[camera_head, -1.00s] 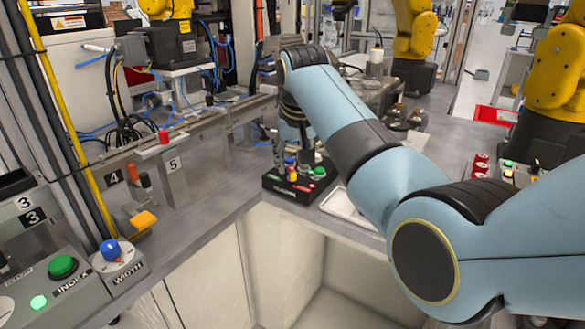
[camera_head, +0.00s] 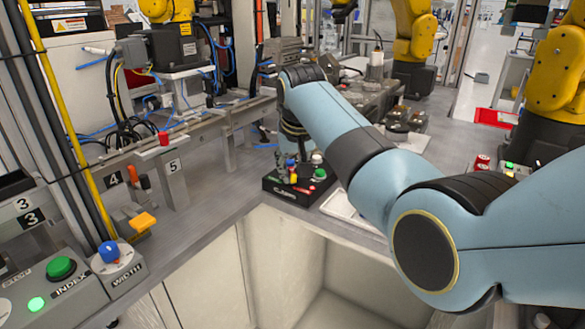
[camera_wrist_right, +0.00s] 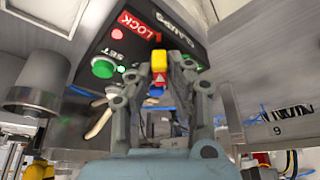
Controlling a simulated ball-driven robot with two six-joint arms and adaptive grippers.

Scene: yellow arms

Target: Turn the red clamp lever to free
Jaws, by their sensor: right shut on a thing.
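The black clamp box (camera_head: 296,189) sits on the grey bench in the head view. In the right wrist view its panel (camera_wrist_right: 150,32) shows a red LOCK label, a green SET button (camera_wrist_right: 103,67) and a small lit red lamp. My right gripper (camera_wrist_right: 160,72) is over this panel, its fingers closed around the lever (camera_wrist_right: 158,64), whose yellow end and red part show between them. In the head view the right gripper (camera_head: 291,163) points down at the box, partly hidden by my wrist. The lever's exact angle is hard to tell. My left gripper is not in view.
A white tray (camera_head: 345,208) lies right of the box. An open recess lies in front.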

